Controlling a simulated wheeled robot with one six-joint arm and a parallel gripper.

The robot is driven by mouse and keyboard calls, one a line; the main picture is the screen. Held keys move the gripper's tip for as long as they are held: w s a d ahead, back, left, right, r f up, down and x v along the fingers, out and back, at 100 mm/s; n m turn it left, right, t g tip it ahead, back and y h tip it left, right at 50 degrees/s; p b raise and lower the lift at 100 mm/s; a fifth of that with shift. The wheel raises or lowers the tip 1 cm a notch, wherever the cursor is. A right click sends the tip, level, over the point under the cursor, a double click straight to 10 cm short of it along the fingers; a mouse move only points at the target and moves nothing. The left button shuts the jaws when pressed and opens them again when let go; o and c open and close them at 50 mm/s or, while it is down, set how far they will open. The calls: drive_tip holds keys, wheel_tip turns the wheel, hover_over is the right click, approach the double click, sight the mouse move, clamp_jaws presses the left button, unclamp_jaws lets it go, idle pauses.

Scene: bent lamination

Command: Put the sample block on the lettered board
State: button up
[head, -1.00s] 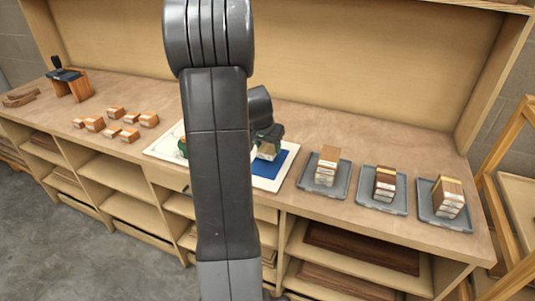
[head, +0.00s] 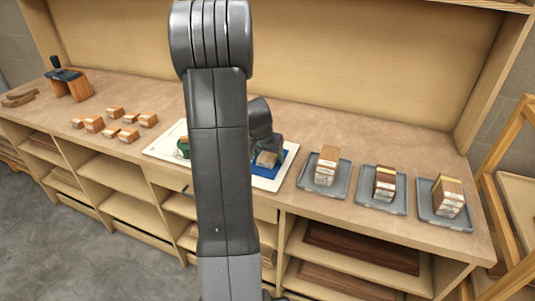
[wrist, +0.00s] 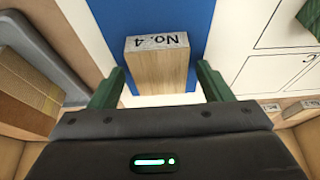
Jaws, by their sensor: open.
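The sample block (wrist: 158,68) is pale wood with a white label reading "No. 4". It lies on the blue area of the white board (head: 288,156) and also shows in the head view (head: 266,159). My gripper (wrist: 160,84) is open, with one green finger on each side of the block. Gaps show between the fingers and the block. In the head view my gripper (head: 268,150) is just above the board's blue part, and my arm hides the board's middle. Black line markings show on the board in the wrist view; no letters are readable.
Three grey trays (head: 311,184) with stacked wood blocks stand to the right of the board. Several loose small blocks (head: 115,112) lie to the left. A wooden stand with a black top (head: 72,85) is at the far left. The bench is clear behind the board.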

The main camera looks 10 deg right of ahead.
drive_tip(key=shift+r, duration=0.1)
drive_tip(key=shift+r, duration=0.2)
drive_tip(key=v, duration=1.1)
drive_tip(key=shift+s+r, duration=0.15)
drive_tip(key=shift+r, duration=0.2)
drive_tip(key=shift+o, duration=0.2)
drive_tip(key=shift+a, duration=0.1)
